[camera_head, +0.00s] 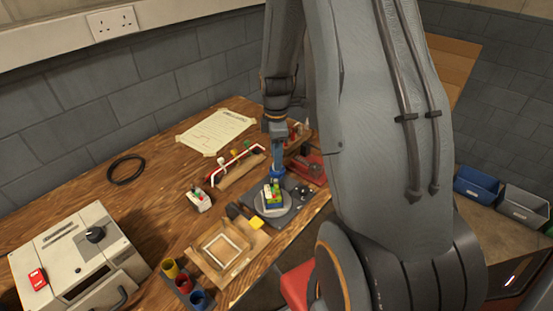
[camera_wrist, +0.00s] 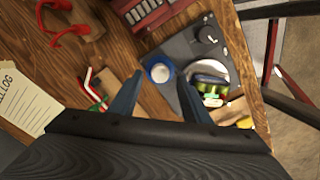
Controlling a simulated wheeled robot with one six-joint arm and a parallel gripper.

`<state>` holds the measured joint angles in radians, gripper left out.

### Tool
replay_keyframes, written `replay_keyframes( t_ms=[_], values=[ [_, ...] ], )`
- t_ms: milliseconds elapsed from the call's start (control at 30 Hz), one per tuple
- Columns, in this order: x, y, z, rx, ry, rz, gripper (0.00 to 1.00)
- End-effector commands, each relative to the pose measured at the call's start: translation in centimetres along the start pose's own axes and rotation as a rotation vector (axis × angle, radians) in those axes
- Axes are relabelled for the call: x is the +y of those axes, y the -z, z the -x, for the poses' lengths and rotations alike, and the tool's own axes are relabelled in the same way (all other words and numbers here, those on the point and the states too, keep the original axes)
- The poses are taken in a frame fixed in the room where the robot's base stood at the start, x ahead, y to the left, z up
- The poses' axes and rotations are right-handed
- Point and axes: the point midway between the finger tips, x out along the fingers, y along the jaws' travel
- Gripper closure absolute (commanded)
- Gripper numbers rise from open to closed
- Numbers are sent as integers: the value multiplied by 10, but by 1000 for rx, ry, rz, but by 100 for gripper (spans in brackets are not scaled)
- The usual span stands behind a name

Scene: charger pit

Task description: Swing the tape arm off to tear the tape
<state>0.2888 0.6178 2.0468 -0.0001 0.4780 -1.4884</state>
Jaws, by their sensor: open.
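A dark grey base plate (camera_head: 262,212) on the wooden bench carries a round pale turntable (camera_head: 276,207). A block (camera_head: 272,194) with green, yellow and white parts sits on the turntable. A blue roll of tape with a white core (camera_wrist: 160,70) is over the plate beside the turntable. The roll also shows in the head view (camera_head: 277,174), just below my gripper (camera_head: 277,152). In the wrist view my gripper (camera_wrist: 160,80) is open, its two fingertips apart on either side of the roll. I cannot make out the tape arm or the tape strip clearly.
A black knob (camera_wrist: 208,34) is on the plate. A red-and-white bent rod (camera_head: 238,159) lies on a wooden block to the left. A wooden frame (camera_head: 224,248), coloured cups (camera_head: 183,281) and a grey box machine (camera_head: 80,262) stand nearer. A paper sheet (camera_head: 215,131) lies at the back.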

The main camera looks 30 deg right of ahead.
Motion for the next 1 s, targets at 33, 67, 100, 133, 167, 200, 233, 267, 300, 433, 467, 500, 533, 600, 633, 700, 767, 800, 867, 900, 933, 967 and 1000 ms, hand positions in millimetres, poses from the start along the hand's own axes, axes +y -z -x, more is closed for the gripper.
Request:
replay_keyframes(
  t_ms=[33,67,100,133,167,200,233,267,300,433,467,500,533,600,633,700,767,800,867,900,933,967,1000],
  values=[
    [0,0,-6,0,2,0,57],
    [0,0,-8,0,1,0,57],
    [0,0,-11,0,1,0,57],
    [0,0,-14,0,1,0,57],
    [0,0,-16,0,1,0,57],
    [0,0,-18,0,0,0,57],
    [0,0,-19,0,0,0,57],
    [0,0,-19,0,-1,0,57],
    [0,0,-20,0,-1,0,57],
    [0,0,-21,0,-2,-1,57],
    [0,0,-20,0,-2,-1,57],
    [0,0,-20,0,-1,-1,57],
    [0,0,-20,0,-1,-1,57],
    [0,0,-20,0,-1,-1,67],
    [0,0,-20,0,-1,-1,72],
    [0,0,-20,0,-1,-1,84],
    [0,0,-20,0,-1,-1,94],
    [0,0,-20,0,-1,-1,98],
    [0,0,-20,0,-1,-1,98],
    [0,0,-20,0,-1,-3,98],
    [0,0,-20,0,-1,-5,98],
    [0,0,-20,0,-1,-8,98],
    [0,0,-20,0,0,-14,98]
  ],
)
